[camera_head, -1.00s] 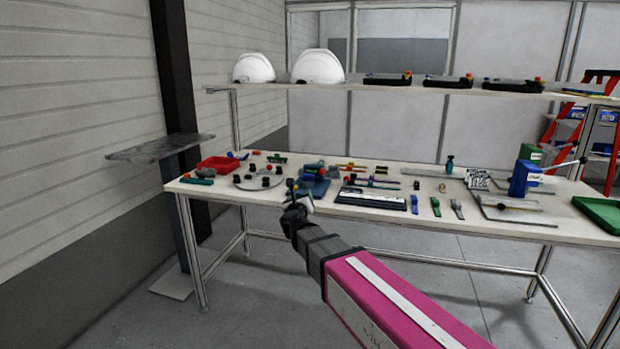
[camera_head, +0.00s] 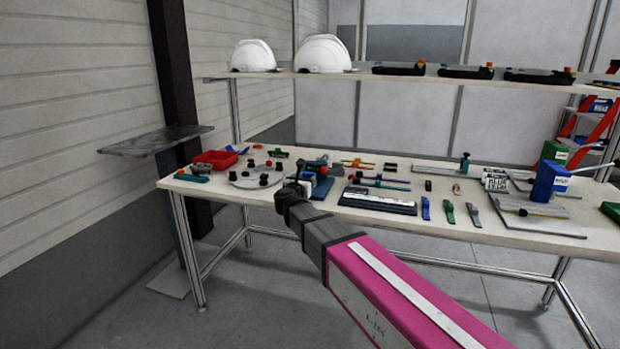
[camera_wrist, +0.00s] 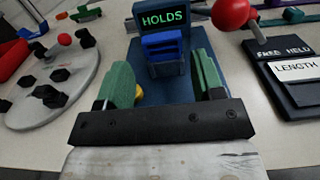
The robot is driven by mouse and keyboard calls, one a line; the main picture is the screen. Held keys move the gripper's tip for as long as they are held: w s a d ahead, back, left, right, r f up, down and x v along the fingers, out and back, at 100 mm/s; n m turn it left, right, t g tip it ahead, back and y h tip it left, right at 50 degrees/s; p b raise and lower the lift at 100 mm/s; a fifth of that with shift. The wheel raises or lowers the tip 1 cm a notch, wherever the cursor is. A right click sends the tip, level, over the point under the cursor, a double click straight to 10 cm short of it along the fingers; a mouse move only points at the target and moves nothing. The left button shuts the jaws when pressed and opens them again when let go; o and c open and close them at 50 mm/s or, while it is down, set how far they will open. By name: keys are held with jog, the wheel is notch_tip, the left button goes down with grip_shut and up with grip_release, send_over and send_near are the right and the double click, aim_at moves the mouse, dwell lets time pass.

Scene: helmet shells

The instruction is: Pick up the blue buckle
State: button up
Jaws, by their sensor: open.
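A blue block-like part, which looks like the blue buckle (camera_wrist: 163,46), sits upright on a dark blue stand with a display reading "HOLDS" in the wrist view. My gripper (camera_wrist: 162,64) has green fingers, apart, one at each side of the stand, with the blue part ahead between them. No contact shows, and the lower part of the buckle is not clear. A small yellow piece shows beside the left finger. In the head view the blue stand (camera_head: 322,184) is beside my dark wrist, which partly hides it; the buckle is too small to tell there.
A round grey plate (camera_wrist: 52,80) with black knobs stands left of the stand. A dark "LENGTH" fixture (camera_wrist: 290,75) with a red ball lever (camera_wrist: 231,12) stands close on the right. A red tray (camera_head: 215,159) is at the table's left. A shelf with white helmets (camera_head: 323,54) runs above.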

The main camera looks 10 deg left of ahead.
aim_at(309, 173)
jog(key=shift+w+d+r, duration=0.1)
jog(key=shift+w+d, duration=0.1)
jog(key=shift+w, duration=1.4)
jog(key=shift+w+d+r, duration=0.1)
jog(key=shift+w+d, duration=0.05)
jog(key=shift+w, duration=1.4)
jog(key=shift+c, duration=0.3)
jog(key=c, duration=0.7)
